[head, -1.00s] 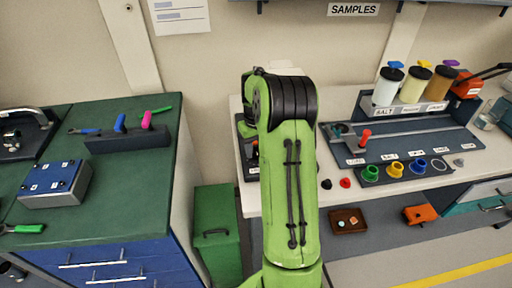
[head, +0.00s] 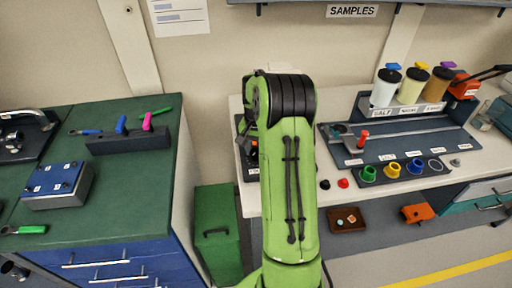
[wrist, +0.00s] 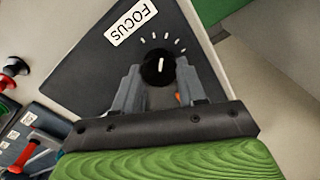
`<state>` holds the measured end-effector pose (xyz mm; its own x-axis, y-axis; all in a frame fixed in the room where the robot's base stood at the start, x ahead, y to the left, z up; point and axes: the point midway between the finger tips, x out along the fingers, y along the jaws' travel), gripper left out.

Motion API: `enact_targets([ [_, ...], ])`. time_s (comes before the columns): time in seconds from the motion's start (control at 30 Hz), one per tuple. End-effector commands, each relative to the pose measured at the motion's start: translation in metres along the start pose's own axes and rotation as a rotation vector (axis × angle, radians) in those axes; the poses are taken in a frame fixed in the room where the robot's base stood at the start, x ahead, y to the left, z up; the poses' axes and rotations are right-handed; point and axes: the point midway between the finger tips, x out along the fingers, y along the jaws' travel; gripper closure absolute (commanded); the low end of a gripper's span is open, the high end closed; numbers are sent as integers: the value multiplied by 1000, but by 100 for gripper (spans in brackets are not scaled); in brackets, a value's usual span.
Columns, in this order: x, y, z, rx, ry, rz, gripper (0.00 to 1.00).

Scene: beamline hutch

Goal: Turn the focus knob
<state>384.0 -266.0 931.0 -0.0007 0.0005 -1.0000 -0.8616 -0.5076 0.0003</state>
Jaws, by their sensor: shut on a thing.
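The focus knob (wrist: 158,67) is a round black knob with a white pointer line, on a dark panel (wrist: 92,65) in the wrist view. A white FOCUS label (wrist: 131,23) and several white tick marks sit beside it. My gripper (wrist: 158,74) has its two grey fingers on either side of the knob, shut on it. The pointer line stands nearly upright in the picture.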

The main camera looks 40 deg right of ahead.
Motion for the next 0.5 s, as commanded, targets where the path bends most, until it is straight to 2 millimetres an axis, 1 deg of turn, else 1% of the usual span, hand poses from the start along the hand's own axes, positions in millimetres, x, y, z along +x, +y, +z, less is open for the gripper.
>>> enact_targets([
  [0.2,-1,1,-1,192,2,-1,90],
  [0.5,-1,1,0,392,2,-2,90],
])
